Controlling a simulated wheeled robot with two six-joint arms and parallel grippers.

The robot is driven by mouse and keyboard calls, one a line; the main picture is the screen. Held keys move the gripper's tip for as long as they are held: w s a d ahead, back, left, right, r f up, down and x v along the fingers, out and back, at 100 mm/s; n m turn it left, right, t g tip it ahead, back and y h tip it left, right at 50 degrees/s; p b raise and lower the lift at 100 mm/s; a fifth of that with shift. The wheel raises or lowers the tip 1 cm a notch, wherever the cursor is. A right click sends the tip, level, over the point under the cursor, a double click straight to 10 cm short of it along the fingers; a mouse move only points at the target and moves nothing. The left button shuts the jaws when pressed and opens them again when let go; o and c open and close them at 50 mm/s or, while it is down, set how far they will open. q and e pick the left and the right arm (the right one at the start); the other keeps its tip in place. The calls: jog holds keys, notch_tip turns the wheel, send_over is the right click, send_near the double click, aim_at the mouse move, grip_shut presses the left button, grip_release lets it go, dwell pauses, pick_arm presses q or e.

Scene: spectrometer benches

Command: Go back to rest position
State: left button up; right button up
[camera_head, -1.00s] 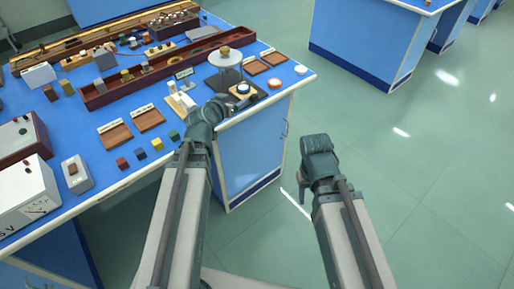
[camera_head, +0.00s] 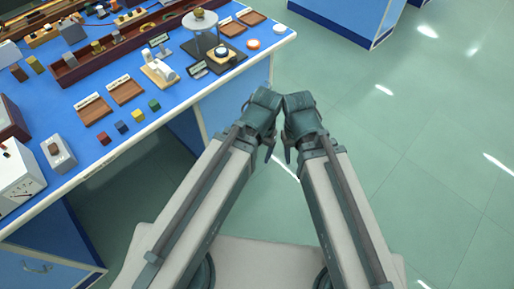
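My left gripper (camera_head: 263,108) and my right gripper (camera_head: 302,118) are close together at the middle of the view, over the floor in front of the bench. Both arms reach forward and lean inward toward each other. The gripper ends almost touch in the picture; whether they really touch cannot be told. The fingers are mostly hidden by the wrists, so their opening does not show. No held object is visible at either one.
The blue bench (camera_head: 190,102) stands at the left with coloured cubes (camera_head: 122,127), wooden trays (camera_head: 93,110), a round-topped stand (camera_head: 201,20) and a white meter (camera_head: 18,178). Another blue bench (camera_head: 345,22) is at the back. The green floor (camera_head: 430,130) at the right is clear.

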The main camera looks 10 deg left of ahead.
notch_tip(320, 180, up, 12)
jog(key=p, duration=1.2)
